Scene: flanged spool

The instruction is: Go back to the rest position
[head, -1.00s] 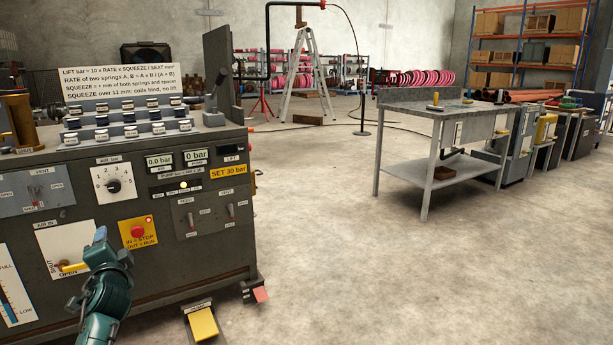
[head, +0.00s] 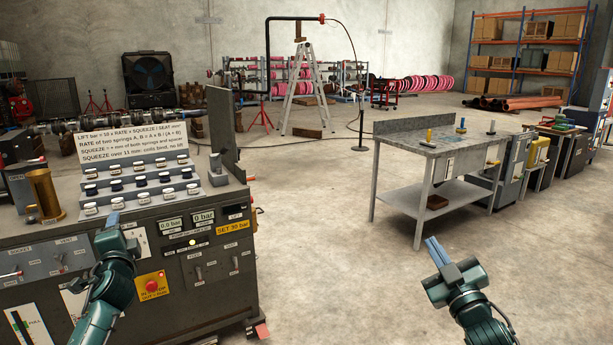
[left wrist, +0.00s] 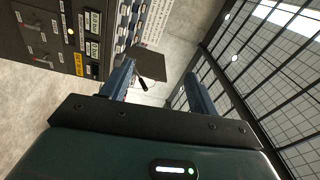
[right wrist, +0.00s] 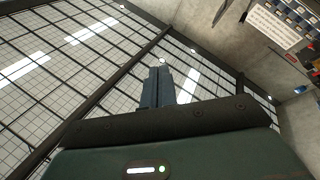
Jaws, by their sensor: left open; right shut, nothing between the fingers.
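My left gripper (head: 112,222) is raised in front of the grey test bench (head: 215,285) at the left of the head view. In the left wrist view its two fingers (left wrist: 158,85) stand wide apart with nothing between them. My right gripper (head: 436,250) is raised over the open floor, right of the middle in the head view. In the right wrist view its fingers (right wrist: 157,87) are together and hold nothing.
The bench carries a panel with switches, gauges and a red stop button (head: 151,286), and racks of small labelled parts (head: 137,180). A grey metal table (head: 440,145) stands ahead on the right. The floor (head: 320,260) between them is clear.

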